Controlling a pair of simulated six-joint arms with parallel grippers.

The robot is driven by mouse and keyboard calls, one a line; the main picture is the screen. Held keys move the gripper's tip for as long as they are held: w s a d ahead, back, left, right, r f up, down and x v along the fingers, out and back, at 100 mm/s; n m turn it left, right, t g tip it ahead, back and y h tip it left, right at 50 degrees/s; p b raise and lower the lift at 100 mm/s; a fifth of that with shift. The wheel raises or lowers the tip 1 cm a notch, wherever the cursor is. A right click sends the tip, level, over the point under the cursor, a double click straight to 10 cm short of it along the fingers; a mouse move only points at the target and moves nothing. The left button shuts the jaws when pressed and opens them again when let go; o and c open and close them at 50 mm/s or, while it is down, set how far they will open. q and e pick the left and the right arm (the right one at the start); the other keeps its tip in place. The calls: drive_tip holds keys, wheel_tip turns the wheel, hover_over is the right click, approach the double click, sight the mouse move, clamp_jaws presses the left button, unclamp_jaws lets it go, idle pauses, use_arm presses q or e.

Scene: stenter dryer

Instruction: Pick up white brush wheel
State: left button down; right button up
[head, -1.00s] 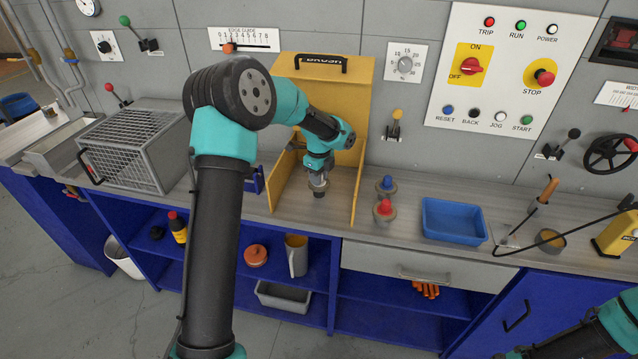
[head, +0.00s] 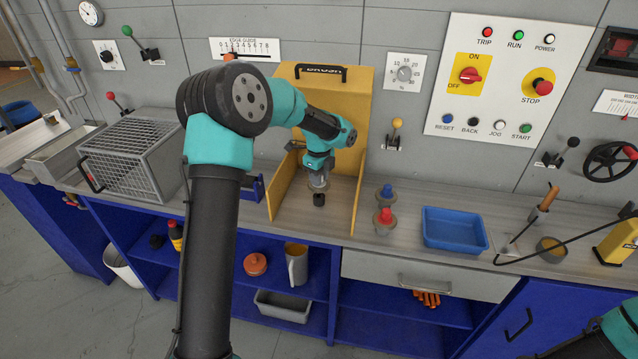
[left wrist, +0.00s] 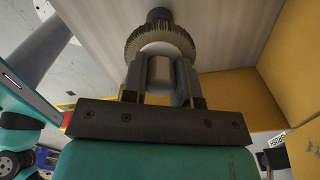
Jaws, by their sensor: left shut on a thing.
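The brush wheel shows in the left wrist view (left wrist: 160,40) as a round, greyish-tan bristled disc with a dark hub at its far end. My left gripper (left wrist: 160,82) is shut on it, one finger on each side of a pale cylindrical part below the bristles. In the head view my left gripper (head: 318,168) points down inside the open yellow brush housing (head: 334,100). The small wheel (head: 319,184) hangs below it with its dark end lowest, close to the counter; I cannot tell if it touches. My right gripper is out of view.
The yellow housing has a back and side walls close around the gripper. A blue-topped part (head: 387,192) and a red-topped part (head: 385,217) stand right of it, then a blue tray (head: 454,228). A wire cage (head: 135,155) stands to the left.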

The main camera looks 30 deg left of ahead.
use_arm(q)
drive_tip(key=s+d+r, duration=0.1)
drive_tip(key=s+d, duration=0.7)
drive_tip(key=s, duration=0.5)
drive_tip(key=shift+s+d+r, duration=0.15)
drive_tip(key=shift+s+r, duration=0.2)
drive_tip(key=shift+r, duration=0.05)
